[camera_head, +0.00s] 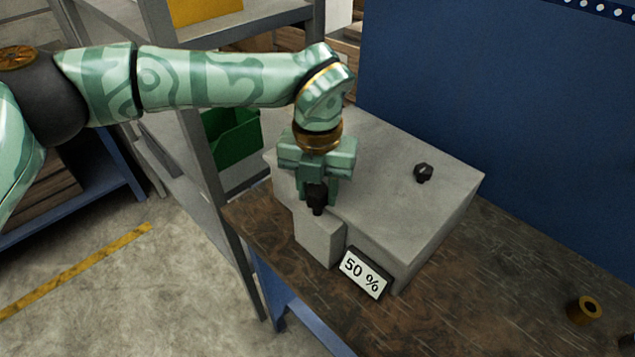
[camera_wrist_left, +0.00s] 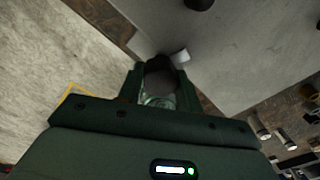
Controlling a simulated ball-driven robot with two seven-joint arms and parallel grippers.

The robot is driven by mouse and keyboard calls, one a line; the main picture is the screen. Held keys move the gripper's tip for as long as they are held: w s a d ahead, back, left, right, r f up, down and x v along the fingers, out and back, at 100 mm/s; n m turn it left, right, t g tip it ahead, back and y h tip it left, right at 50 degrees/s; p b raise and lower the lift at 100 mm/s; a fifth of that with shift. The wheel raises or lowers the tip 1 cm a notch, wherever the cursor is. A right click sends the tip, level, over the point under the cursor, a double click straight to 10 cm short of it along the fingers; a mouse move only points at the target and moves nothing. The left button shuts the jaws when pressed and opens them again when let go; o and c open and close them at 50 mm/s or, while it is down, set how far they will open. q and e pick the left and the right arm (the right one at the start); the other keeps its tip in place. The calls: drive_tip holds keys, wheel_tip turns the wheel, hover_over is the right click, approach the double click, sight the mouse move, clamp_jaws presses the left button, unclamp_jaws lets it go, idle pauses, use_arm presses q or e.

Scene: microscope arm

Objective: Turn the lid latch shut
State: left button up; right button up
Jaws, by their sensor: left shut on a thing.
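A grey box (camera_head: 400,200) stands on the dark wooden bench, with a smaller grey block (camera_head: 318,240) at its front left. My left gripper (camera_head: 316,192) points down over this block and is shut on a dark knob-like piece, the lid latch (camera_head: 317,206). In the left wrist view, the dark latch (camera_wrist_left: 160,72) shows between the fingers of my left gripper (camera_wrist_left: 160,85). The fingers hide much of the latch, so I cannot tell its turn angle. My right gripper is not in view.
A second black knob (camera_head: 423,172) sits on the box top to the right. A sign reading "50 %" (camera_head: 364,273) leans at the box front. A brass ring (camera_head: 584,309) lies on the bench at right. Grey shelving (camera_head: 205,170) with a green bin (camera_head: 232,137) stands close at left.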

sight(318, 188)
use_arm(q)
drive_tip(key=shift+w+r+n+p, duration=0.15)
drive_tip(key=shift+n+p, duration=0.3)
drive_tip(key=shift+n, duration=0.75)
drive_tip(key=o, duration=1)
wheel_tip(318, 188, up, 16)
drive_tip(key=p, duration=0.2)
